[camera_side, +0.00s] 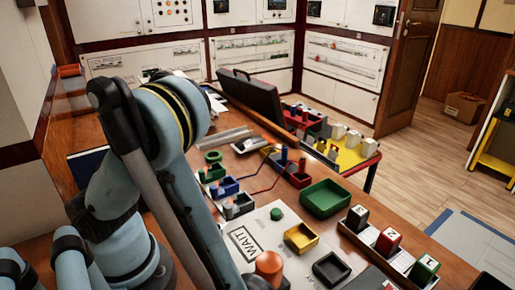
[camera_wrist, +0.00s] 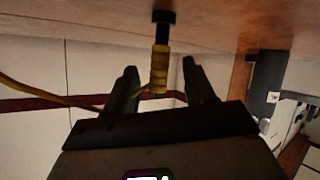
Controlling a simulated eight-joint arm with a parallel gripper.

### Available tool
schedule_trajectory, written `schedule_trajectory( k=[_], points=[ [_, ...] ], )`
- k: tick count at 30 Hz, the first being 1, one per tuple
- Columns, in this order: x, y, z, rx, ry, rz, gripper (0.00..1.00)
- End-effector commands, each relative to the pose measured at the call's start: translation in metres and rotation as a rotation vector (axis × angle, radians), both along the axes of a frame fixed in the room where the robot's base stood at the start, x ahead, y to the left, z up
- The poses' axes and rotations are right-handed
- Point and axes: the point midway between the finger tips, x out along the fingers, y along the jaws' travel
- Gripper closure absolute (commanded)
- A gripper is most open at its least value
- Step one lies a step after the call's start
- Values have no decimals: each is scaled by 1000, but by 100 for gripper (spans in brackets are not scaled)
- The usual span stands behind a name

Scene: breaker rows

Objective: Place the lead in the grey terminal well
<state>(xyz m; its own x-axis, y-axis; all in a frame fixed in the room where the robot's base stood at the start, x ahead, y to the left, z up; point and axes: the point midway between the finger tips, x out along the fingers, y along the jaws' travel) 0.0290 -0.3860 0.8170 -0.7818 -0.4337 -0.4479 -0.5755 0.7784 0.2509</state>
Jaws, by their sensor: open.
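In the wrist view, a yellow lead plug (camera_wrist: 160,68) with a dark end stands between the two fingers of my gripper (camera_wrist: 160,66). The fingers are apart, with a visible gap on either side of the plug. A yellow cable (camera_wrist: 35,95) runs off to the left. The plug's dark end is at the brown wooden surface; I cannot tell whether they touch. In the side view my arm fills the left, and the gripper and lead cannot be made out. I cannot pick out a grey terminal well for certain in either view.
In the side view, the bench holds a green tray (camera_side: 325,211), a yellow tray (camera_side: 301,247), a black tray (camera_side: 331,281) and an orange knob (camera_side: 268,264). Numbered blocks, including a red one (camera_side: 388,241), stand at right. Small coloured boxes (camera_side: 226,187) sit beside my arm.

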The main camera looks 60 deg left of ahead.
Motion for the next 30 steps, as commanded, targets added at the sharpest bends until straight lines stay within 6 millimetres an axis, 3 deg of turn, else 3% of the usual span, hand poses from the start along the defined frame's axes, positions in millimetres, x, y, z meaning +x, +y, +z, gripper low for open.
schedule_trajectory(
  k=[6,15,25,30],
  points=[
    [-22,-11,-12,0,0,-2,46],
    [-24,-13,-13,0,0,0,48],
    [-23,-13,-13,0,0,0,98],
    [-23,-13,-13,0,0,0,100]
  ],
)
